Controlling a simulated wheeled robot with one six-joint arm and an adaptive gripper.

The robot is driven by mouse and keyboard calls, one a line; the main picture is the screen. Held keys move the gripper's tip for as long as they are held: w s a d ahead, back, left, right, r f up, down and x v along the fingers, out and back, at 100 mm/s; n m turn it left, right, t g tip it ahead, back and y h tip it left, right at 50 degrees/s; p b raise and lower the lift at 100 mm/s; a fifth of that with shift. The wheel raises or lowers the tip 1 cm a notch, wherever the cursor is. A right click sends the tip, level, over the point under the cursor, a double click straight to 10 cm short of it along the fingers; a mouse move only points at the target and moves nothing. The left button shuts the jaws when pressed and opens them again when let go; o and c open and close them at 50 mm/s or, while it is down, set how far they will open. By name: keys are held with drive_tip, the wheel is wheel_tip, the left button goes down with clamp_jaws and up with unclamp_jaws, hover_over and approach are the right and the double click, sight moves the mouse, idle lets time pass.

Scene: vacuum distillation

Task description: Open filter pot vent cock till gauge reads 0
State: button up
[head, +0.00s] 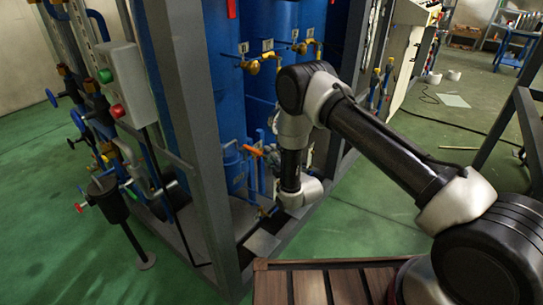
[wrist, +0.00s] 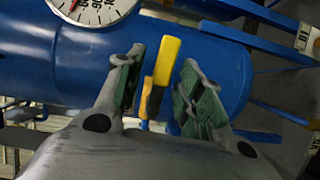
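In the wrist view, a yellow lever handle (wrist: 167,62), which looks like the vent cock's, stands in front of a blue pipe or vessel (wrist: 60,65). My gripper (wrist: 160,85) is open, with green-padded fingers on either side of the handle. Narrow gaps show between the pads and the handle, so it does not look gripped. Part of a white dial gauge (wrist: 92,8) with a red needle shows at the top left; it is cut off and its reading is unclear. In the head view my arm reaches down beside the blue equipment, and my fingers cannot be made out.
A grey steel frame (head: 195,110) and tall blue tanks (head: 225,75) stand close to my arm. An orange handle (head: 252,151) is near a smaller blue vessel (head: 234,170). A control box (head: 125,82) is at the left. Green floor (head: 390,215) is open at the right.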

drive_tip(key=v, duration=1.2)
drive_tip(key=shift+a, duration=0.1)
drive_tip(key=s+d+f+m+g+h, duration=0.2)
drive_tip(key=s+f+m+g, duration=0.15)
drive_tip(key=f, duration=0.35)
drive_tip(key=s+d+f+m+g+h, duration=0.2)
drive_tip(key=s+f+m+g+h, duration=0.15)
drive_tip(key=f, duration=0.45)
drive_tip(key=s+d+r+m+g+h, duration=0.1)
drive_tip(key=s+d+r+m+g, duration=0.15)
drive_tip(key=g, duration=0.25)
drive_tip(key=s+d+r+m, duration=0.4)
drive_tip(key=s+d+r, duration=0.3)
drive_tip(key=r, duration=0.9)
drive_tip(key=s+d+r+m+h, duration=0.1)
drive_tip(key=s+d+r+m, duration=0.4)
drive_tip(key=r, duration=1.2)
drive_tip(key=s+d+r+m+t+h, duration=0.1)
drive_tip(key=s+d+r+m, duration=0.3)
drive_tip(key=s+d+r, duration=0.6)
wheel_tip(320, 180, up, 8)
drive_tip(key=shift+s+d+f+m, duration=0.25)
drive_tip(key=shift+s+d+m, duration=0.1)
drive_tip(key=shift+d, duration=0.35)
